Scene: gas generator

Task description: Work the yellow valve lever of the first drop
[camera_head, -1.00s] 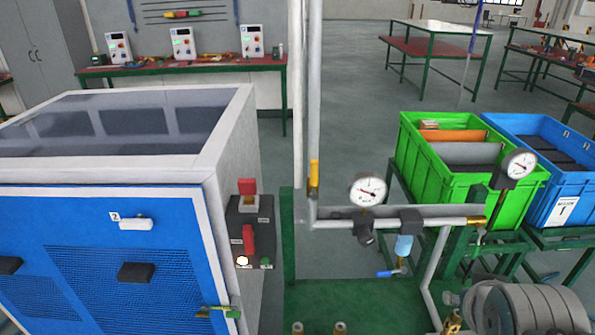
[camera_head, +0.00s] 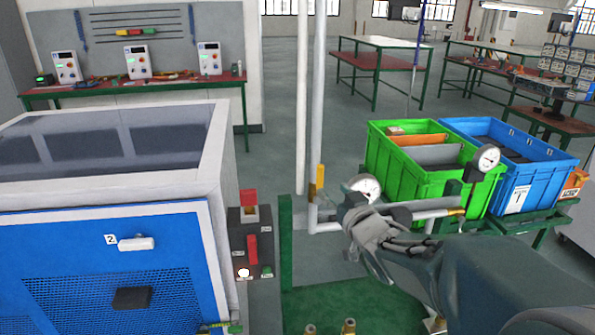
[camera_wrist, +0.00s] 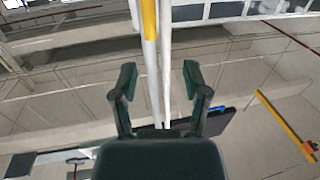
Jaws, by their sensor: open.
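The yellow valve lever (camera_head: 319,177) is upright along a thin vertical pipe (camera_head: 318,100), left of my gripper in the head view. It also shows at the top of the wrist view as a yellow strip (camera_wrist: 149,20) beside the pale pipes. My gripper (camera_wrist: 159,75) is open and empty, with one finger on each side of the pipes in the wrist picture. The lever is above the fingertips in that picture. In the head view my gripper (camera_head: 352,205) is to the right of the pipe, apart from the lever; its fingers are hard to make out.
A pressure gauge (camera_head: 363,187) is partly hidden behind my gripper. A white horizontal pipe (camera_head: 435,213) runs behind my arm. A blue cabinet (camera_head: 70,260) with a red-switch box (camera_head: 250,235) stands left. Green (camera_head: 400,175) and blue (camera_head: 525,170) crates are at right.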

